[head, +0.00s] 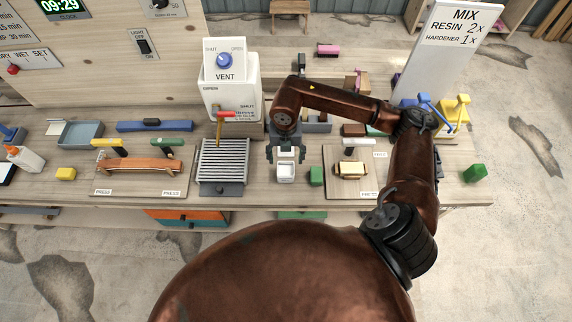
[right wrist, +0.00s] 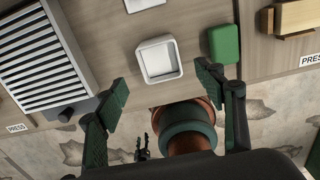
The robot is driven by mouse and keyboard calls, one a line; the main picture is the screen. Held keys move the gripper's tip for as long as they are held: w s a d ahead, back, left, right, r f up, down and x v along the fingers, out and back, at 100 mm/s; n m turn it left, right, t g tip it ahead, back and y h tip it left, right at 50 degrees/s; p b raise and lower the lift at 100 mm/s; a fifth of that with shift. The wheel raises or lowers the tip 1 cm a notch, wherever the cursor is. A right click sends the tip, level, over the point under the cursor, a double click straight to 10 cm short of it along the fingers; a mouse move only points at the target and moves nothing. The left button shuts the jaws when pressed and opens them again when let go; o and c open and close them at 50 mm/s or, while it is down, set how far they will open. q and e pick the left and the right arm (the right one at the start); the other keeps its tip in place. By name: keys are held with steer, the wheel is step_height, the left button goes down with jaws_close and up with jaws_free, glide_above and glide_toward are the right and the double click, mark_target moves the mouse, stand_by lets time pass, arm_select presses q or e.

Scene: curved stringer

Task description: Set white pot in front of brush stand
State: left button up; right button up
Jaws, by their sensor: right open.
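A small white square pot (head: 286,172) stands near the front edge of the bench, between the slatted grey vent plate and a green block. In the right wrist view the pot (right wrist: 159,62) shows its open top and looks empty. My right gripper (head: 287,156) is open above and just behind the pot, pointing down. In the right wrist view its fingers (right wrist: 162,84) are spread wide, with nothing between them. A yellow stand with blue-handled pieces (head: 455,112) at the bench's right may be the brush stand; I cannot be sure. My left gripper does not show clearly.
A green block (head: 316,177) stands close right of the pot. The slatted plate (head: 222,160) lies left. A board with a tan block (head: 351,170) lies right. A second white piece (right wrist: 145,4) is cut off at the wrist view's top. Another green block (head: 475,173) is far right.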

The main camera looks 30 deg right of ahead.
step_height(320, 180, up, 4)
steer(key=shift+f, duration=0.1)
